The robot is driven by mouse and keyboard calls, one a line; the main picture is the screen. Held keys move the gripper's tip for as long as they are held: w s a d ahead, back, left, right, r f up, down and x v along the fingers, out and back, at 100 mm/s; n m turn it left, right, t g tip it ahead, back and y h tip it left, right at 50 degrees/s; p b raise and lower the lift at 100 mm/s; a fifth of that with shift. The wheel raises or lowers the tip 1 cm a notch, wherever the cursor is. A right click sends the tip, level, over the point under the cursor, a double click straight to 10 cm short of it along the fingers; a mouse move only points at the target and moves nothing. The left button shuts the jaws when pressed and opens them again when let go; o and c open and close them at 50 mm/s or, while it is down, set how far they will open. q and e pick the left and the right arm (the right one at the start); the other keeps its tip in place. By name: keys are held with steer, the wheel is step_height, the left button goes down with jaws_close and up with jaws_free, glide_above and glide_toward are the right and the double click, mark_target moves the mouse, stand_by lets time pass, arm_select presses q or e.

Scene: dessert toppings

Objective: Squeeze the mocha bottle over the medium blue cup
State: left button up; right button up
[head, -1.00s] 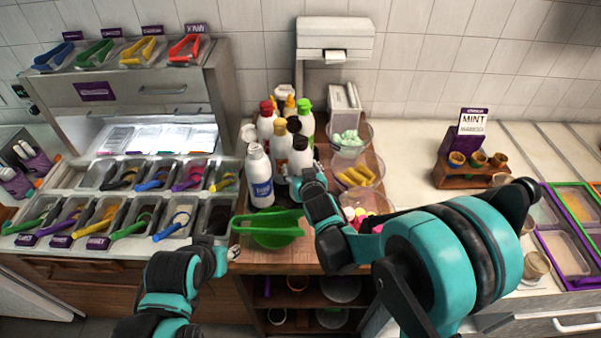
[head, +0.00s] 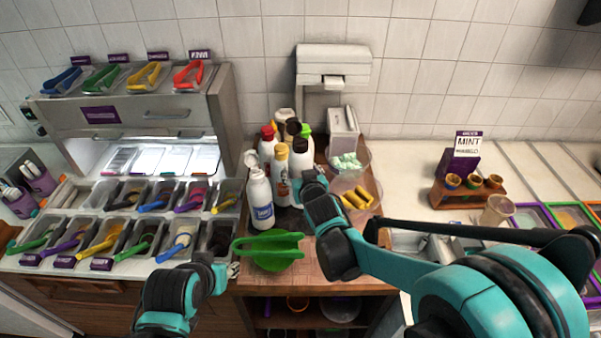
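Several squeeze bottles stand close together on the wooden counter: a white bottle with a blue label (head: 261,203), a yellow-capped bottle with a brown-marked label (head: 281,172), a black-capped white bottle (head: 301,158) and a red-capped one (head: 267,147). I cannot read which is mocha. My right gripper (head: 298,187) is at the right front of the cluster, by the black-capped bottle; its fingers are too small and hidden to judge. My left gripper (head: 233,269) is low at the counter's front edge, away from the bottles. I cannot identify a medium blue cup.
Bowls with yellow pieces (head: 357,198) and mint cubes (head: 346,161) stand right. A cup holder (head: 468,197) and a pale cup (head: 496,212) are farther right. My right arm crosses the right counter.

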mark_target(302, 159)
step_height(302, 159, up, 6)
steer(key=p, duration=0.4)
steer(key=shift+r, duration=0.1)
